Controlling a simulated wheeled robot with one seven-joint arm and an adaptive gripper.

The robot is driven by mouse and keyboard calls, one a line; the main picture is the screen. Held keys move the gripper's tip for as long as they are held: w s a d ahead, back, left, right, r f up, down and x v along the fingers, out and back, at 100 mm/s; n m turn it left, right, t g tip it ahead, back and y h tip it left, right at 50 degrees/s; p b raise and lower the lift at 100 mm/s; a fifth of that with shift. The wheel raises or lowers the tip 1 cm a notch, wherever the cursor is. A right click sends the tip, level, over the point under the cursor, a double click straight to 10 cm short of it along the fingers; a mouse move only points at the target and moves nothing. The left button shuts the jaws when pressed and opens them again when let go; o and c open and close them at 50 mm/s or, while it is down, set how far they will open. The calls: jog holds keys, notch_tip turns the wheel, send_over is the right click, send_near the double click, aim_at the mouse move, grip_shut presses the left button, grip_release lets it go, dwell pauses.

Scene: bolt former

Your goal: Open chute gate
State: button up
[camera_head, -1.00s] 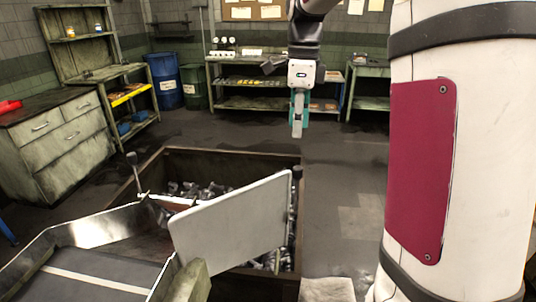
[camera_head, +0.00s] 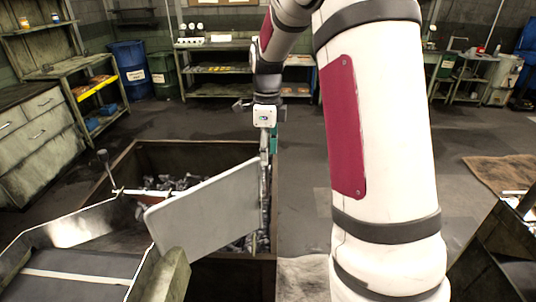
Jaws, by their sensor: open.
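The chute gate, a pale flat plate (camera_head: 205,212), stands at a slant at the end of the metal chute (camera_head: 75,262), at lower left. Its right end reaches over the bin (camera_head: 165,148). My gripper (camera_head: 268,152) points down at the right end of the plate, open, with teal on its fingers. In this view the fingers overlap the spot of the dark knob at the plate's right end, so the knob is hidden. I cannot tell if they touch it. A lever with a dark knob (camera_head: 103,155) stands at the bin's left side.
The bin holds many metal parts. Cabinets and a shelf (camera_head: 90,90) stand at left, with blue (camera_head: 130,68) and green barrels behind. A dark bin (camera_head: 495,262) is at lower right. The floor right of my arm is mostly clear.

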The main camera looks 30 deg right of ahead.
jog(key=shift+f, duration=0.9)
grip_shut()
jog(key=shift+s+a+t+h+p, duration=0.4)
jog(key=shift+s+a+t+p, duration=0.15)
jog(key=shift+s, duration=0.2)
grip_release()
jog(key=shift+r, duration=0.15)
notch_tip(320, 180, up, 12)
jog(key=shift+s+a, duration=0.3)
jog(key=shift+s, duration=0.15)
